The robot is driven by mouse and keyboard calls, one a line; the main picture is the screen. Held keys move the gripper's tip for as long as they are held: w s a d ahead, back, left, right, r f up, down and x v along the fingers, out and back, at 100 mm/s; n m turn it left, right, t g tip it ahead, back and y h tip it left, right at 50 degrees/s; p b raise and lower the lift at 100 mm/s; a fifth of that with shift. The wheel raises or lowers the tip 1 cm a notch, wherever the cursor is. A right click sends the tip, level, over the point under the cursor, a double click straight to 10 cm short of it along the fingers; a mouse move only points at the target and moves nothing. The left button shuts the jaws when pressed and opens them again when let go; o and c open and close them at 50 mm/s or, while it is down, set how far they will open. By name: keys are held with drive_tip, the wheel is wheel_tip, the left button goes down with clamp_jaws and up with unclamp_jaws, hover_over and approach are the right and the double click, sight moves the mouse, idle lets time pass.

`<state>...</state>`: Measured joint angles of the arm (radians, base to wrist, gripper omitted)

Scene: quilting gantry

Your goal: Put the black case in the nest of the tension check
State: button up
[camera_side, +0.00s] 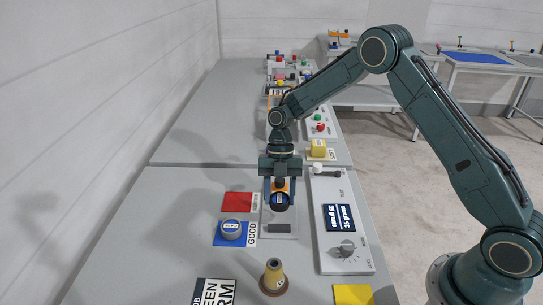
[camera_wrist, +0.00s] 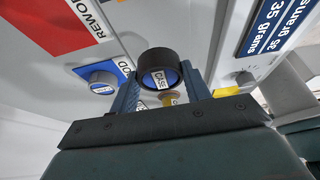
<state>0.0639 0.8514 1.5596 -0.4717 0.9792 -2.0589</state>
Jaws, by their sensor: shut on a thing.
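The black case (camera_side: 279,202), round with a blue face and a label reading CASE, is between the fingers of my gripper (camera_side: 279,194). In the wrist view the case (camera_wrist: 157,66) sits between the fingertips (camera_wrist: 159,84), and my gripper is shut on it. In the side view it is held over a pale plate (camera_side: 270,236) with a dark block or recess (camera_side: 279,228), which I take for the nest; its inside is not clear. The tension check panel (camera_side: 342,250), with a blue display (camera_side: 339,217) reading 35 grams and a knob, stands just to the right.
A round grey-blue case (camera_side: 231,229) lies on the blue GOOD card (camera_side: 250,240) to the left. A red REWORK card (camera_side: 237,202) lies behind it. The left bench is largely clear.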

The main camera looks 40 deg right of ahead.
sight(279, 205)
drive_tip(key=shift+f, duration=2.05)
drive_tip(key=shift+f, duration=0.15)
drive_tip(key=o, duration=1)
drive_tip(key=v, duration=1.2)
drive_tip(key=shift+s+r, duration=0.1)
drive_tip(key=shift+r, duration=0.15)
